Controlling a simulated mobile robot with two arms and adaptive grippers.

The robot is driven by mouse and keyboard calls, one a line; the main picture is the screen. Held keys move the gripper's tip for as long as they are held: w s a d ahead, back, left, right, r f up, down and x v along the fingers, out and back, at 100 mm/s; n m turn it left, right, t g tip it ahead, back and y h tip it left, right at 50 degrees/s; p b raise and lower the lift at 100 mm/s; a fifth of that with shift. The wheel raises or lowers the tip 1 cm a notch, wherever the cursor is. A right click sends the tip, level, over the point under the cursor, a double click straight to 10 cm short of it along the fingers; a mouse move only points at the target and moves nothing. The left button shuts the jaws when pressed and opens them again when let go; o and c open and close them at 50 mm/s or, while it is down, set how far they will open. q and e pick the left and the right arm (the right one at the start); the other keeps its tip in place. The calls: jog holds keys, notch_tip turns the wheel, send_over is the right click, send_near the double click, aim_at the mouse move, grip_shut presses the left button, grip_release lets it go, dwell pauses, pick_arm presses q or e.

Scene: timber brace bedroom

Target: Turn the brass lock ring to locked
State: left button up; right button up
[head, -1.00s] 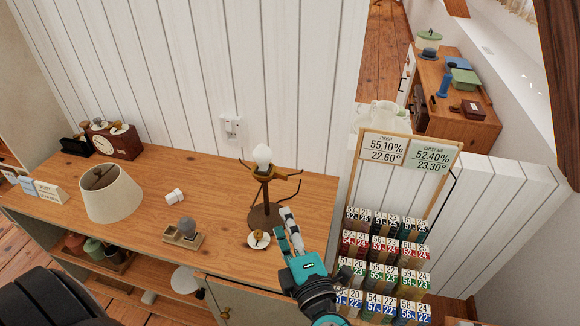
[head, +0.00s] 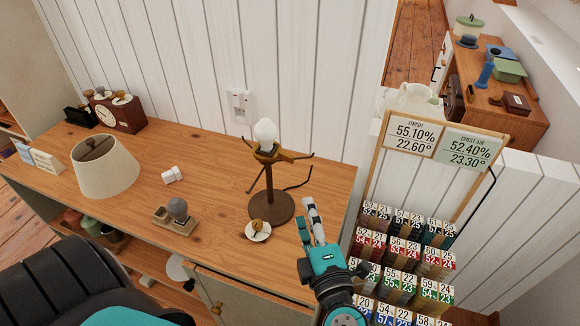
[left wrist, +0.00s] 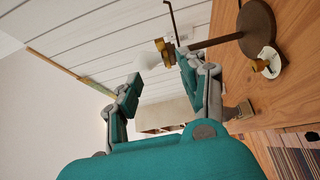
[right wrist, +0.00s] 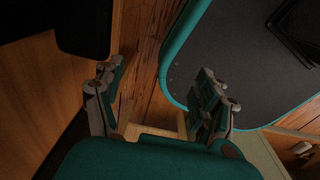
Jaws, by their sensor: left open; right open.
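A bare lamp stands on the wooden cabinet top, with a white bulb (head: 265,132) over a brass-coloured collar (head: 266,152) and thin dark arms. The collar shows in the left wrist view (left wrist: 168,55) just below the bulb (left wrist: 147,61). A white dish (head: 257,236) with a small brass piece (head: 257,225) lies by the lamp's round base; I cannot tell which brass part is the lock ring, or its setting. My left gripper (head: 308,222) is open and empty, right of the lamp base and apart from it. My right gripper (right wrist: 160,98) is open and empty, away from the lamp.
A lampshade (head: 104,168), a white cube-like piece (head: 171,174) and a small wooden tray (head: 178,222) stand left of the lamp. A rack of numbered cards (head: 410,245) with a framed sign (head: 440,138) stands on the right. A white plank wall rises behind.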

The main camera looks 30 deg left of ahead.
aim_at(289, 161)
pick_arm(q)
jog(key=p+x, duration=0.4)
jog(key=x, duration=1.3)
jog(key=shift+w+a, duration=0.15)
pick_arm(e)
jog(key=r, duration=0.2)
jog(key=w+r, duration=0.1)
jog(key=r, duration=0.1)
jog(key=shift+w+a, duration=0.1)
jog(key=shift+a, duration=0.1)
pick_arm(q)
jog(key=shift+c, duration=0.2)
grip_shut()
